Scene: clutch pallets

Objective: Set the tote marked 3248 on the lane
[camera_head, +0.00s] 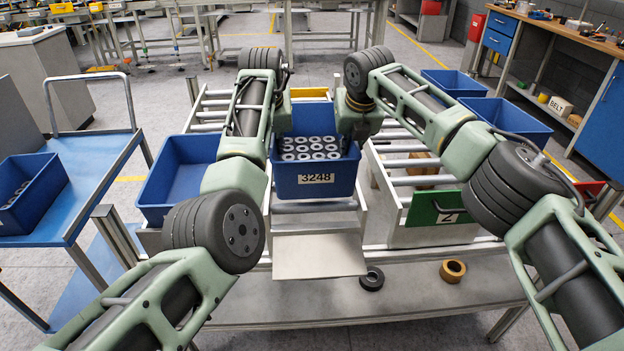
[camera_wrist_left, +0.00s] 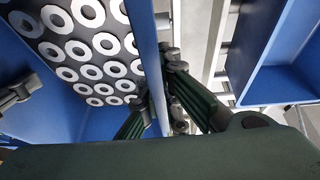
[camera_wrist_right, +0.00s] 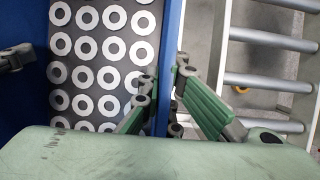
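The blue tote marked 3248 (camera_head: 328,189) is upright at the middle of the rack, above the rollers of the middle lane (camera_head: 315,208). It holds rows of pale rings on a dark insert (camera_head: 309,148). I cannot tell whether its base touches the rollers. My left gripper (camera_wrist_left: 160,92) is closed on the tote's left wall, one finger inside and one outside. It is largely hidden by my arm in the head view. My right gripper (camera_wrist_right: 165,82) pinches the right wall in the same way; it also shows in the head view (camera_head: 356,130).
An empty blue tote (camera_head: 178,178) stands just left. A lane with bare rollers (camera_head: 408,163) and a green plate (camera_head: 440,208) lies right. A black ring (camera_head: 371,278) and a brown ring (camera_head: 453,270) lie on the lower shelf. A blue cart (camera_head: 92,187) stands left.

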